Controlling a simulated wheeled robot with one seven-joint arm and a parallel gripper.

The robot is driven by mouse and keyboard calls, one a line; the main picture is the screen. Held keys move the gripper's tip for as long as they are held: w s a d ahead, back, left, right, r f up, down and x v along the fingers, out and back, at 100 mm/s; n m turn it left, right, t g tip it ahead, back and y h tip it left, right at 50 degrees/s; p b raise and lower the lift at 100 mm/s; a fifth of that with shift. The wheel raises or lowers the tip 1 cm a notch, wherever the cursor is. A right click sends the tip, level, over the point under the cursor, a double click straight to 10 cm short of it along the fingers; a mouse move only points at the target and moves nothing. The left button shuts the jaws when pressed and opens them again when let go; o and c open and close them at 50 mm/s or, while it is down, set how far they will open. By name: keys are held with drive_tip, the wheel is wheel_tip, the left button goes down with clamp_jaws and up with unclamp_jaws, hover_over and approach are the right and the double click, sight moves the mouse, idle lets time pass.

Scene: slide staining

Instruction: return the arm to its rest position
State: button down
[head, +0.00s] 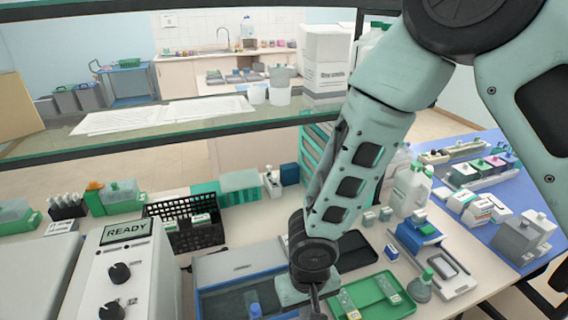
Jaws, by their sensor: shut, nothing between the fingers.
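My arm reaches down from the upper right of the head view, over the bench. My gripper (316,300) is at the bottom edge of the picture, pointing down between the blue-grey tray and the green tray. Only its upper part shows clearly; the fingertips are at or past the lower edge. I see nothing held in it.
A blue-grey tray (240,262) lies left of my gripper and a green tray (405,300) right of it. A box marked READY (140,262) and a black basket (190,212) stand left. A glass shelf (60,148) crosses behind my arm. Bottles (410,190) stand right.

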drive_tip(key=s+d+r+n+b, duration=0.4)
drive_tip(key=s+d+r+b, duration=0.4)
drive_tip(key=s+r+b, duration=0.2)
drive_tip(key=shift+s+r+n+y, duration=0.3)
drive_tip(key=shift+s+r, duration=0.05)
drive_tip(key=shift+s, duration=0.25)
idle(0.3)
